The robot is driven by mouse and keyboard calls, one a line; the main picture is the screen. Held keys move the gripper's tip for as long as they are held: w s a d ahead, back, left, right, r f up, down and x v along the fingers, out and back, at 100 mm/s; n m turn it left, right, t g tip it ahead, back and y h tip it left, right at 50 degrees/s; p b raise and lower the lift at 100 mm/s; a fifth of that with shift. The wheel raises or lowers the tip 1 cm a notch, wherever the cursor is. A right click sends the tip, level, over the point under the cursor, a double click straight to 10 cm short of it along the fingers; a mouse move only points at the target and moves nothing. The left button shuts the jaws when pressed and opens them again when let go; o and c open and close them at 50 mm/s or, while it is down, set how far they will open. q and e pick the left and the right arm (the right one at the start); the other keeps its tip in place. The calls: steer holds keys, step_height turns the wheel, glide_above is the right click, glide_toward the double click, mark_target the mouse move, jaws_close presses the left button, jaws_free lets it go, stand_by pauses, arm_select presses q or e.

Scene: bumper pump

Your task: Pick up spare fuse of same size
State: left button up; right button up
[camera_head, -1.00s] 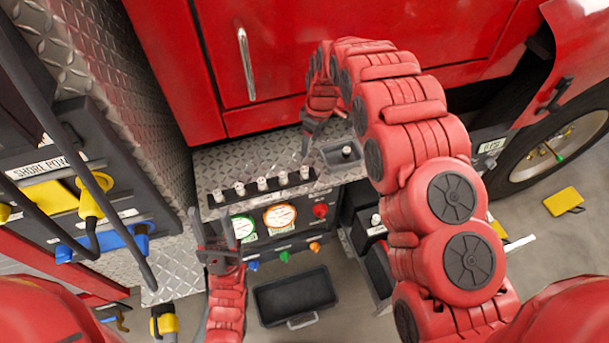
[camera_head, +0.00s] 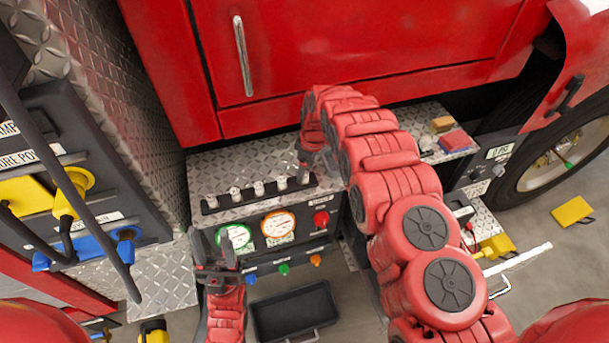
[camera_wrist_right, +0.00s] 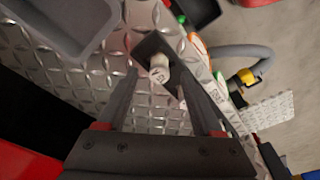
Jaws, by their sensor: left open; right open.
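A black rack (camera_head: 222,207) on the diamond-plate step holds several upright white fuses, such as the one near its right end (camera_head: 282,184). My right gripper (camera_head: 304,172) is over the right end of the rack and hides the fuse position there. In the right wrist view its two fingers are open, with an upright white fuse (camera_wrist_right: 160,69) with printed marks visible between and beyond them. I cannot tell whether the fingers touch it. My left gripper (camera_head: 216,270) is open and empty in front of the gauge panel, at the left.
A grey tray (camera_wrist_right: 68,22) lies close to the right gripper; my right arm mostly hides it in the head view. Gauges (camera_head: 278,226) and a red knob (camera_head: 321,219) are below the step. A black bin (camera_head: 294,313) is lower. The red cabinet door (camera_head: 300,60) stands behind.

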steer(key=shift+w+a+f+p, duration=0.15)
steer(key=shift+f+p, duration=0.15)
steer(key=shift+f, duration=0.95)
jaws_close()
